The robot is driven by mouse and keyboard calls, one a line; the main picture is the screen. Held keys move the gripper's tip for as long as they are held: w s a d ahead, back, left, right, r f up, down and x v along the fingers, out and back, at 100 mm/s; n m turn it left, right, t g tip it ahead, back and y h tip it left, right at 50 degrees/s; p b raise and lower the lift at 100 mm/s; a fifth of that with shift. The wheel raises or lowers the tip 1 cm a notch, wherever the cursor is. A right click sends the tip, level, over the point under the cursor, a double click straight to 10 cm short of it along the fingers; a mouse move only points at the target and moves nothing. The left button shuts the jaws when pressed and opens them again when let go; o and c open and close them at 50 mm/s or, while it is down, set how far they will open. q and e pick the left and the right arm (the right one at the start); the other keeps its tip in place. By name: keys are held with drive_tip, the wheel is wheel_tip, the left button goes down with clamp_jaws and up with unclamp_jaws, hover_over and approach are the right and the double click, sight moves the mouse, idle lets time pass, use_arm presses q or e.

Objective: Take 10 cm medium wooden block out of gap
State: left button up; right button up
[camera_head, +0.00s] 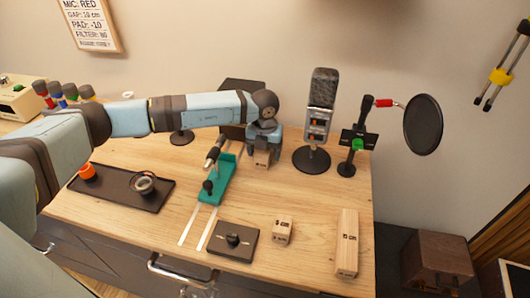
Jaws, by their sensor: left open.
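A wooden block (262,158) with dark markings stands at the back of the table, in front of a dark box (242,92). I take it for the medium block; its marking is too small to read. My left gripper (263,148) is open and reaches down over this block from above. The gripper hides the block's upper part, and I cannot tell whether the fingers touch it. A small wooden block (282,230) and a long wooden block (347,243) lie apart at the front right. My right gripper is not in view.
A microphone (321,95) on a round base stands right of my gripper, beside a pop filter (423,124) stand. A teal slider (217,180) sits on pale rails, left of the block. A dark tray (115,199) lies left. A wall sign (90,22) reads GAP: 10 cm.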

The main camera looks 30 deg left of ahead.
use_arm(q)
drive_tip(key=c, duration=1)
drive_tip(key=shift+c, duration=0.2)
drive_tip(key=shift+r, duration=0.1)
